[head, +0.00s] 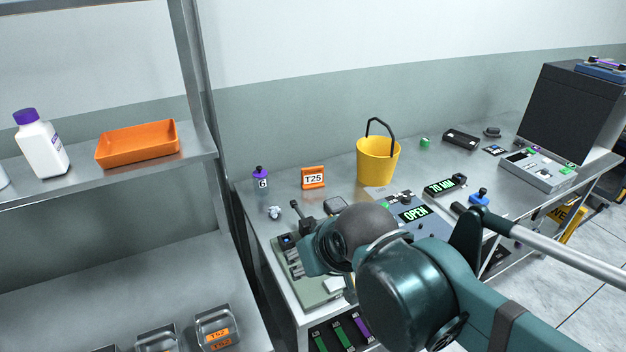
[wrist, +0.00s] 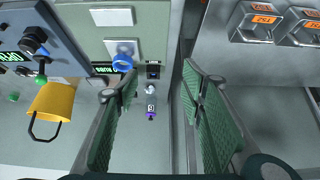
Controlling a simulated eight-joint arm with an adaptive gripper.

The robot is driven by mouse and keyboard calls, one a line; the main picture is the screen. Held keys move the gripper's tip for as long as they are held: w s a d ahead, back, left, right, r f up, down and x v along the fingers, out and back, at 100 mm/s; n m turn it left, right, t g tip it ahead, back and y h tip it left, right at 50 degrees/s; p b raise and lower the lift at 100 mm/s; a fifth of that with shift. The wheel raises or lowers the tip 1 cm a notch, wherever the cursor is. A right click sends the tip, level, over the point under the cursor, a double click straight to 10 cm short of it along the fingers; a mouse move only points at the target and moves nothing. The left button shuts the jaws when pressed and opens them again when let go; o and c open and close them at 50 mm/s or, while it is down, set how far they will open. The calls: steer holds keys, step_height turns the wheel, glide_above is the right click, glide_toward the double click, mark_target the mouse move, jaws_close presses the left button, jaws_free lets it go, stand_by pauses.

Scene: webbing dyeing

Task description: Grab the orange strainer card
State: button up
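An orange card marked T25 (head: 313,177) stands upright on the steel bench, left of the yellow bucket (head: 377,163) and right of a small purple-capped bottle (head: 261,178). I cannot make out the card in the wrist view; my left finger covers part of the bench there. My gripper (wrist: 158,80) is open, with two green ridged fingers apart and nothing between them. The purple bottle (wrist: 151,112) shows beyond the gap. In the head view my own arm hides the gripper.
A shelf rack on the left holds an orange tray (head: 138,144), a white bottle (head: 42,145) and metal strainers with orange labels (head: 216,328). A control panel (head: 415,215) and a pale green device (head: 312,290) sit at the bench front. Bench around the card is mostly clear.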

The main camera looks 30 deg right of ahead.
stand_by(0.3)
steer(key=c, duration=0.5)
steer(key=shift+o, duration=0.2)
